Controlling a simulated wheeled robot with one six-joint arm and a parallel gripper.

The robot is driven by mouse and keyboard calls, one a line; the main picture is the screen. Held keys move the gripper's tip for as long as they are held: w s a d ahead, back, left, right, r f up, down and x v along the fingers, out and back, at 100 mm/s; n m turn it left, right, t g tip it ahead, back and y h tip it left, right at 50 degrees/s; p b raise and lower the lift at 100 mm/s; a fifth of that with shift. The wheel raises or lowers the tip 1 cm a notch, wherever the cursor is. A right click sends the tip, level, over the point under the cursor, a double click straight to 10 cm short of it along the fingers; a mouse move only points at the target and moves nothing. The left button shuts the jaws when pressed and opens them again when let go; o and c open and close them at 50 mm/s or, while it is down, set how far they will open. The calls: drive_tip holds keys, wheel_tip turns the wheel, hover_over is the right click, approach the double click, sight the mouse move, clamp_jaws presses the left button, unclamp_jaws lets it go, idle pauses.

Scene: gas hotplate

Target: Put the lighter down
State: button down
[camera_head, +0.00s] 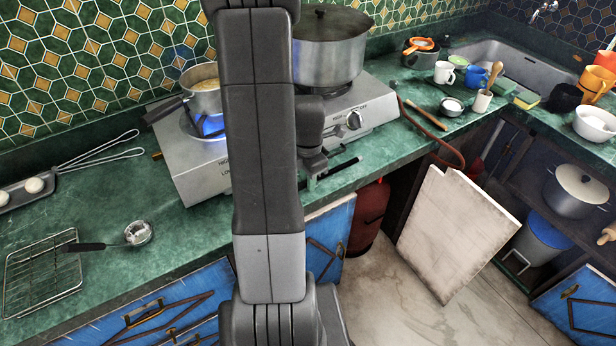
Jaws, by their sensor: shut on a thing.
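My gripper (317,178) is just in front of the hotplate, low over the front strip of the green counter, partly hidden behind my arm. It is shut on the lighter (341,168), a thin black stick that points to the right and slightly away. I cannot tell whether the lighter touches the counter. The steel gas hotplate (375,105) stands behind it. A blue flame (210,124) burns under the small pan (205,98) on its left burner.
A large lidded pot (330,62) stands on the right burner. A wire rack (42,285) and a ladle (137,233) lie on the left counter. Cups and bowls crowd the right counter. A red gas cylinder (370,213) and a leaning pale board (455,235) are below.

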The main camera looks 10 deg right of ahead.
drive_tip(key=shift+f, duration=0.2)
drive_tip(key=c, duration=1.3)
unclamp_jaws()
drive_tip(key=shift+o, duration=0.2)
drive_tip(key=shift+r, duration=0.15)
wheel_tip(320, 180, up, 12)
wheel_tip(320, 180, down, 12)
drive_tip(key=shift+f, duration=0.1)
drive_tip(key=shift+w+r, duration=0.1)
drive_tip(key=shift+r, duration=0.7)
